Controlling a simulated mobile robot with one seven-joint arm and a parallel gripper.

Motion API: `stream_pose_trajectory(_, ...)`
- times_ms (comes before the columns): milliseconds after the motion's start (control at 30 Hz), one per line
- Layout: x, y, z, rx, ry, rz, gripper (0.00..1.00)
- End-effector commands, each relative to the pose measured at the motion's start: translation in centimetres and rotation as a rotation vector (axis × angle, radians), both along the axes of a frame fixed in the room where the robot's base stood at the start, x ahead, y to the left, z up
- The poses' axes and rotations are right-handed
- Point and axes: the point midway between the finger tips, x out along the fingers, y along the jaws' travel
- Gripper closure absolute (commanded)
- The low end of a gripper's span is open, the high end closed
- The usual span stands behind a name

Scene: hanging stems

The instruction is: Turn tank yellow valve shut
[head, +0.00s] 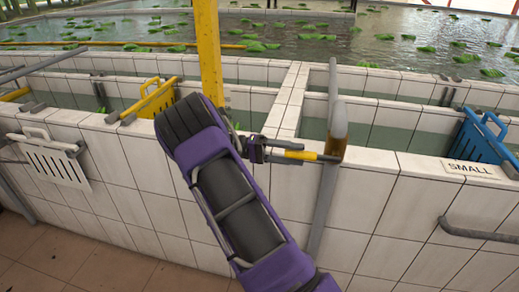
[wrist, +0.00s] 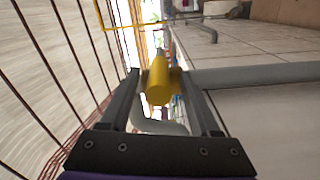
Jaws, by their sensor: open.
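The yellow valve handle (head: 300,155) sticks out leftward from a grey upright pipe (head: 325,190) at the front of the tiled tank wall. In the wrist view the handle (wrist: 159,82) shows as a yellow cylinder with its rounded end toward me. My gripper (head: 265,150) is at the free left end of the handle, pointing right along it. Its fingers (wrist: 160,100) are open, one on each side of the handle in the wrist view. I cannot tell whether either finger touches it. My purple and black arm hides part of the wall behind.
A yellow post (head: 208,50) rises behind my arm. Blue (head: 482,140), yellow (head: 152,97) and white (head: 55,160) slotted panels sit at the tank walls. A sign reading SMALL (head: 470,168) lies on the right ledge. A grey pipe (head: 480,232) juts out at right.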

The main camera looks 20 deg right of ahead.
Motion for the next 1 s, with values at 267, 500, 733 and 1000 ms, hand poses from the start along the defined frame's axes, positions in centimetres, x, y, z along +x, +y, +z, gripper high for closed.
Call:
stream_pose_trajectory(267, 3.7, 5.4, -0.3, -0.001, -0.002, 0.003, 0.37)
stream_pose_trajectory(500, 6.2, 9.1, -0.3, -0.003, -0.002, 0.003, 0.37)
stream_pose_trajectory(733, 7.0, 10.3, -0.4, -0.005, 0.003, -0.015, 0.37)
stream_pose_trajectory(1000, 7.8, 11.5, -0.3, -0.002, 0.001, -0.008, 0.37)
